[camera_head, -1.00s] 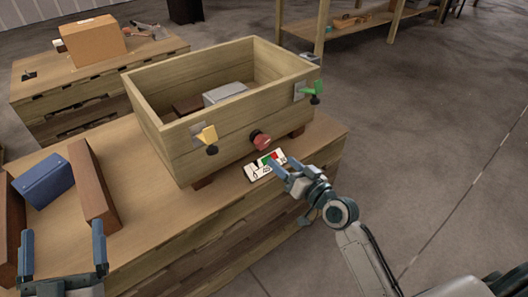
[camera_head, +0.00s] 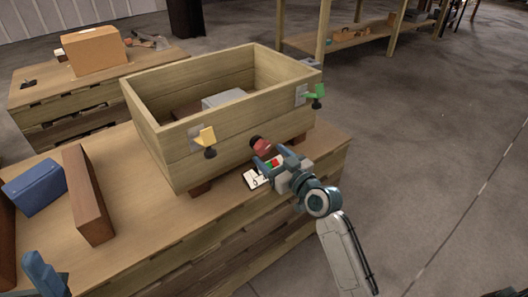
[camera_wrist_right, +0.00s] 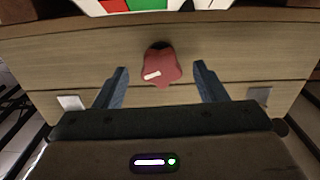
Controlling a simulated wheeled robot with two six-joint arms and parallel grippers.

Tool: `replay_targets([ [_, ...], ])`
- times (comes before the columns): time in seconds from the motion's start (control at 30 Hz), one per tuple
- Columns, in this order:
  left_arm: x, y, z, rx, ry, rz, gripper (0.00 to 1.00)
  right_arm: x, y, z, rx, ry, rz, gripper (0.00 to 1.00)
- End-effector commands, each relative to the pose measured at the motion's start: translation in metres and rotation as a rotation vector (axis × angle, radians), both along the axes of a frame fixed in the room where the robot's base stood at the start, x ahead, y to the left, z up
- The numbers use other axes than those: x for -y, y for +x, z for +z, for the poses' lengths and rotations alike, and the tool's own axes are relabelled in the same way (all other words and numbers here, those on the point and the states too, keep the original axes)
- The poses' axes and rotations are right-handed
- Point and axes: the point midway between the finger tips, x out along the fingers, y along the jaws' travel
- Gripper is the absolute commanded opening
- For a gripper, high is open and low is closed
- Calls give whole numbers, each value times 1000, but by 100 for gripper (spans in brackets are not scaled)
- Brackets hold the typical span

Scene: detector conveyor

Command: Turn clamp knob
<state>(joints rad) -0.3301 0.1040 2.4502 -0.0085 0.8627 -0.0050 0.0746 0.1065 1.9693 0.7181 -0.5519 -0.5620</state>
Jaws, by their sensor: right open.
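The red knob (camera_head: 260,145) is on the lower front wall of the wooden box (camera_head: 180,165). In the right wrist view the red knob (camera_wrist_right: 161,66) has a white mark and lies between my spread fingers. My right gripper (camera_head: 270,157) is open at the knob, with a gap on each side in the wrist view. A yellow clamp (camera_head: 206,136) and a green clamp (camera_head: 316,92) are on the same box, left and right of the knob. Only part of my left gripper (camera_head: 45,275) shows at the bottom left.
A white card (camera_head: 256,179) with red and green patches lies on the bench (camera_head: 130,235) below the knob, partly covered by my right gripper. A brown wooden block (camera_head: 90,205) and a blue box (camera_head: 35,187) sit at left. Open floor lies to the right.

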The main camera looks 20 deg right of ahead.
Motion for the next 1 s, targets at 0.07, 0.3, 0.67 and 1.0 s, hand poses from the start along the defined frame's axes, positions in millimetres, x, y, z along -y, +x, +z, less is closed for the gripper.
replay_targets([
  [0.07, 0, 0, -1, 3, -1, 0, 99, -5, 13, 0, 2, 2, 1, 65],
  [0.3, 0, 0, -2, 7, -3, 1, 99, -12, 33, 0, -1, 1, 1, 65],
  [0.67, 0, 0, -2, 6, -3, 1, 99, -13, 35, 0, -1, 1, 0, 53],
  [1.0, 0, 0, 0, 8, -3, 1, 99, -13, 35, 0, -3, 6, 0, 20],
])
